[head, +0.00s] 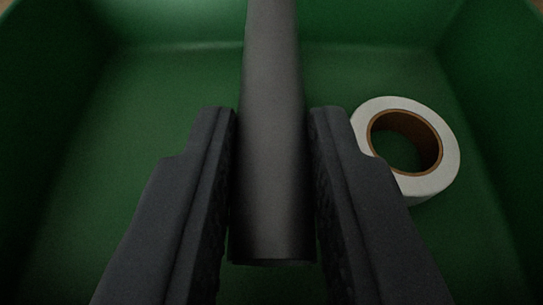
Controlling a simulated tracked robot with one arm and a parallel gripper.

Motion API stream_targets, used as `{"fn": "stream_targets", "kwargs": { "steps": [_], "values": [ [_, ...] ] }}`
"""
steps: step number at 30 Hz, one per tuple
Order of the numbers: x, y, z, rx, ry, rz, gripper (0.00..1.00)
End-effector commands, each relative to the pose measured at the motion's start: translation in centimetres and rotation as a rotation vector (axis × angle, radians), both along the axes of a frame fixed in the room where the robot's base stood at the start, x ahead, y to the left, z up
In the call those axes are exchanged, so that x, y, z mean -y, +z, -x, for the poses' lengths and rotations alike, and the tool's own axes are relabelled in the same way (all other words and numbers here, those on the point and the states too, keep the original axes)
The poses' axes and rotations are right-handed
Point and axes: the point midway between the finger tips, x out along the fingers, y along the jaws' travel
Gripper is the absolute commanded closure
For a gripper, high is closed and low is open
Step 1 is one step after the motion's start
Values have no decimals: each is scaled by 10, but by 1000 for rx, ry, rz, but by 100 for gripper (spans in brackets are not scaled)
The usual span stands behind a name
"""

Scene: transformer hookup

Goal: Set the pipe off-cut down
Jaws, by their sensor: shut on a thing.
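The pipe off-cut (272,110) is a dark grey cylinder in the middle of the head view. It runs from the top edge of the picture down to a blunt near end between the fingers. My gripper (273,125) is shut on it, with one dark finger on each side. The pipe's far end is out of the picture. It is over the inside of a green bin (130,150). I cannot tell whether the pipe touches the bin floor or wall.
A roll of white tape (440,170) with a brown core lies on the bin floor to the right, close to my right finger. The bin's walls stand at the left, right and back. The floor to the left of the pipe is clear.

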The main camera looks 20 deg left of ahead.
Motion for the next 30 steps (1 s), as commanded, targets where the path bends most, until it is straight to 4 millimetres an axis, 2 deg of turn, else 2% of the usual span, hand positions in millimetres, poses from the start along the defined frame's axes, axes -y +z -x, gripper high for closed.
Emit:
{"fn": "stream_targets", "kwargs": {
  "steps": [2,3,4,5,14,19,30],
  "values": [
    [0,0,0,1,0,0,100],
    [0,0,0,0,0,0,68],
    [0,0,0,0,0,0,60],
    [0,0,0,0,0,0,58],
    [1,1,0,0,-1,-1,58],
    [1,15,1,-1,-1,0,58],
    [15,34,46,0,-2,0,58]
  ]
}}
